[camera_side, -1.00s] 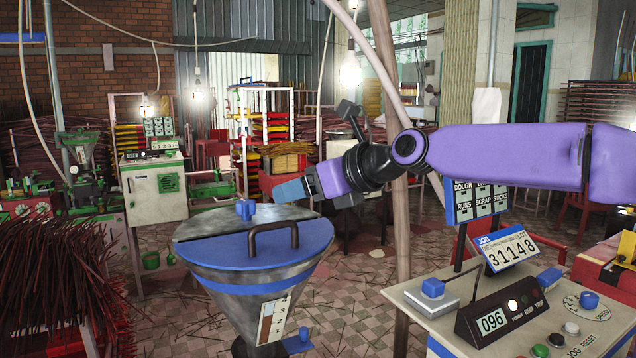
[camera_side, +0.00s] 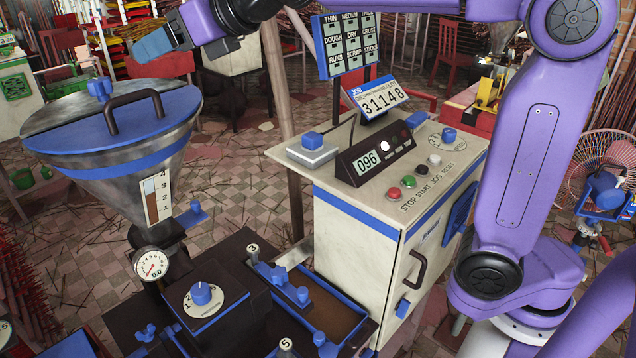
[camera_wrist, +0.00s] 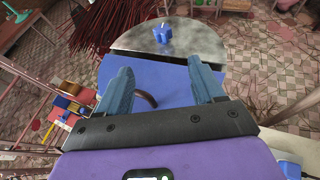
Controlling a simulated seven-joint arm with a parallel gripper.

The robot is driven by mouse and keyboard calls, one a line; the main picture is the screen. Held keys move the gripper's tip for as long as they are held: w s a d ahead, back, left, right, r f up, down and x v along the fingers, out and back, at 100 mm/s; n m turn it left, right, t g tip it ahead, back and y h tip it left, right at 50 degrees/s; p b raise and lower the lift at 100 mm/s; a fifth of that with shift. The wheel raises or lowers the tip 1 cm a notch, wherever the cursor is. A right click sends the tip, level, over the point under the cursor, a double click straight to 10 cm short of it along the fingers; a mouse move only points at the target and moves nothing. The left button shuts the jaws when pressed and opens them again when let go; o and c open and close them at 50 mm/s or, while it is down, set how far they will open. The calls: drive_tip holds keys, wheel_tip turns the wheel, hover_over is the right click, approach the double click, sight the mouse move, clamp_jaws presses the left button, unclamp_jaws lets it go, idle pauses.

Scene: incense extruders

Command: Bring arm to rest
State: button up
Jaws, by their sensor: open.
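My gripper (camera_side: 148,57) is open and empty, held above the lidded metal hopper (camera_side: 145,165) at the left of the side view. In the wrist view, the two blue fingers of my gripper (camera_wrist: 161,75) stand wide apart with nothing between them. Below them are the hopper's blue lid (camera_wrist: 172,88), partly hidden by the fingers, and part of its dark curved handle (camera_wrist: 146,99). My purple arm crosses the top of the side view, stretched out to the left.
A control cabinet (camera_side: 350,245) with coloured buttons and a counter reading 096 stands right of the hopper. A dial (camera_side: 202,294) and a tray (camera_side: 325,312) are in front. A fan (camera_side: 605,185) stands far right.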

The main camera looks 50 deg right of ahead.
drive_tip(key=s+d+f+m+g+h, duration=0.1)
drive_tip(key=s+d+f+m, duration=0.35)
drive_tip(key=f+m, duration=0.35)
drive_tip(key=s+d+f+m+g+h, duration=0.1)
drive_tip(key=s+d+f+m, duration=0.4)
drive_tip(key=m, duration=0.6)
drive_tip(key=s+d+f+m+g+h, duration=0.1)
drive_tip(key=s+d+f+m+g, duration=0.2)
drive_tip(key=s, duration=0.5)
drive_tip(key=s+d+f+m+g+h, duration=0.1)
drive_tip(key=s+d+f+m+g, duration=0.2)
drive_tip(key=s+d+f, duration=0.2)
drive_tip(key=s+d+f+m+g+h, duration=0.1)
drive_tip(key=s+d+f+m+g, duration=0.2)
drive_tip(key=s, duration=0.9)
wheel_tip(320, 180, down, 3)
drive_tip(key=shift+d+f+g, duration=0.2)
drive_tip(key=shift+d+g, duration=0.4)
